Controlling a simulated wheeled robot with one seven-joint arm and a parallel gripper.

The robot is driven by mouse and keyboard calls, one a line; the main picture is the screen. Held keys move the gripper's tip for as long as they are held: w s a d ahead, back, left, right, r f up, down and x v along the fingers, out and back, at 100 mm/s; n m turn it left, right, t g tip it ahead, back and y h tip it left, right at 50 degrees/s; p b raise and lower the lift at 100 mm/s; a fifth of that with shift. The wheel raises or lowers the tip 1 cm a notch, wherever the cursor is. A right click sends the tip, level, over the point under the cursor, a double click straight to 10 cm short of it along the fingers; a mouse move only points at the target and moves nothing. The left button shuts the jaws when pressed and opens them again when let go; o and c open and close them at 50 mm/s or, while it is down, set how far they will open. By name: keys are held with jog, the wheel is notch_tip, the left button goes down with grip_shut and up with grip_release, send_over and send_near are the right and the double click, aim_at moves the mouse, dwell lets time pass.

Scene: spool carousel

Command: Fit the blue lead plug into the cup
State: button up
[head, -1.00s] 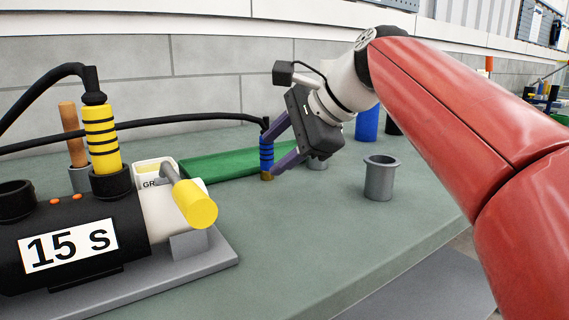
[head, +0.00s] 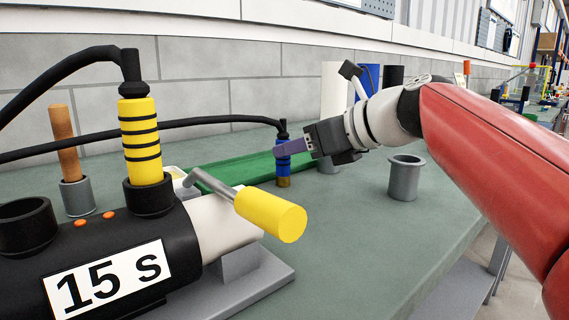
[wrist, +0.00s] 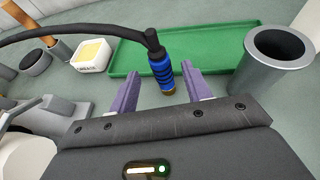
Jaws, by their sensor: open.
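The blue lead plug (head: 284,165) has black bands, a brass lower end and a black cable from its top. It stands upright by the green tray's near edge. In the wrist view the plug (wrist: 161,70) shows between the purple fingertips, with gaps on both sides. My gripper (head: 281,149) is open, level, and reaches in from the right at the plug's height. A grey cup (head: 404,178) stands empty at right. Another grey cup (head: 330,165) is partly hidden behind my gripper. A wide-rimmed grey cup (wrist: 277,60) is at right in the wrist view.
A black device (head: 110,262) labelled "15 s" fills the left front, with a yellow plug (head: 140,140) in one socket and a yellow-ended lever (head: 270,214). The green tray (head: 235,172) lies behind. White, blue and black cylinders stand near the wall.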

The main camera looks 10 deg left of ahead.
aim_at(276, 182)
jog(key=x, duration=0.5)
jog(key=shift+w+a+r, duration=0.15)
jog(key=shift+w+a, duration=0.1)
jog(key=shift+w, duration=0.05)
grip_shut()
jog(key=shift+r, duration=0.1)
